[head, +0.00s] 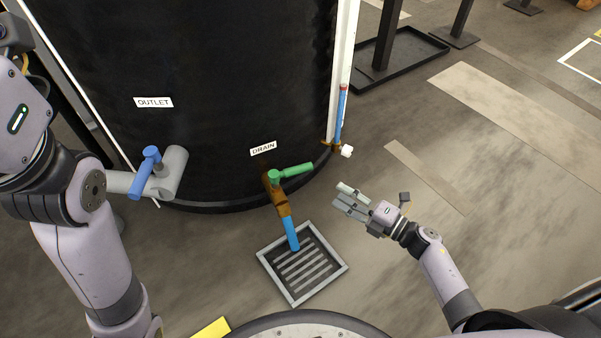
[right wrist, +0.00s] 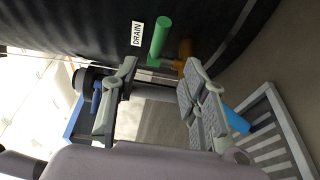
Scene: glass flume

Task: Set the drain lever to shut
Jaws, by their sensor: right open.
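The green drain lever (head: 292,172) sits on a brass valve (head: 281,199) low on the black tank, below the DRAIN label (head: 263,149). Its handle points right, across the line of the spout. A blue stream or tube (head: 292,234) runs from the spout to the floor grate. My right gripper (head: 349,201) is open and empty, right of the lever and apart from it. In the right wrist view the lever (right wrist: 160,41) shows beyond the gap between the open fingers (right wrist: 160,88). My left arm shows at the left; its gripper is out of view.
The OUTLET valve with a blue lever (head: 146,172) projects from the tank at left. A blue sight tube (head: 341,115) with a white-handled fitting (head: 346,151) stands right of the lever. The grate (head: 301,264) lies below. The floor at right is largely clear.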

